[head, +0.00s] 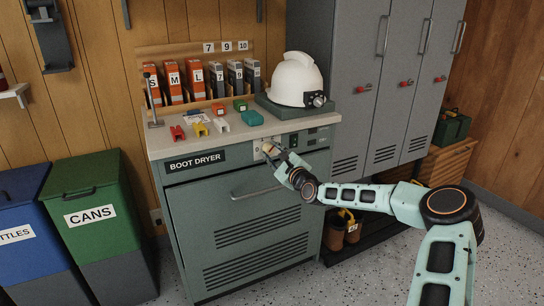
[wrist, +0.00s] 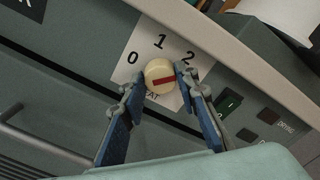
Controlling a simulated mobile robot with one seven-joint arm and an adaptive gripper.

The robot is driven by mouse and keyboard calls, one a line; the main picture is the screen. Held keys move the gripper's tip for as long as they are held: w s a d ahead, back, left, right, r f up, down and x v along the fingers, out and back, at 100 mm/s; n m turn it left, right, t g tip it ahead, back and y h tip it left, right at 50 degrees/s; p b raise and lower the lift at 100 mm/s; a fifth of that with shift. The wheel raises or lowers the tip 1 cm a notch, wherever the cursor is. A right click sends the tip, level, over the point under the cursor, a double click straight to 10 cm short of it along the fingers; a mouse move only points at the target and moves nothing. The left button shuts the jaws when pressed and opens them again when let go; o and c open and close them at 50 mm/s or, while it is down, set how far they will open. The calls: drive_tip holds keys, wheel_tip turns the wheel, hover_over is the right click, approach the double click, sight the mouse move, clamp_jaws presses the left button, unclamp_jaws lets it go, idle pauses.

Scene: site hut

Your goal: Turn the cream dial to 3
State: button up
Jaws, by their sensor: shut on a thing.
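The cream dial (wrist: 160,72) sits on a white plate (wrist: 124,70) on the front panel of the boot dryer (head: 240,189). The plate shows the numbers 0, 1 and 2 around the dial; no 3 is visible, and my right finger covers part of the plate. A red bar on the dial lies nearly level, its right end toward the right finger, below the 2. My gripper (wrist: 161,80) is shut on the dial, one finger on each side. In the head view my gripper (head: 271,153) reaches the panel from the right and largely hides the dial.
The dryer's handle (head: 251,191) is below.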

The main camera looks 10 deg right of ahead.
drive_tip(key=m+b, duration=0.2)
drive_tip(key=m, duration=0.2)
drive_tip(key=shift+f+m, duration=0.1)
drive_tip(key=shift+m, duration=0.3)
drive_tip(key=m+b, duration=0.1)
drive_tip(key=m, duration=0.3)
drive_tip(key=shift+r+b, duration=0.2)
drive_tip(key=shift+b, duration=0.15)
drive_tip(key=shift+m, duration=0.3)
drive_tip(key=o, duration=1.1)
drive_tip(key=shift+o, duration=0.2)
drive_tip(key=shift+d, duration=0.1)
drive_tip(key=v, duration=1.2)
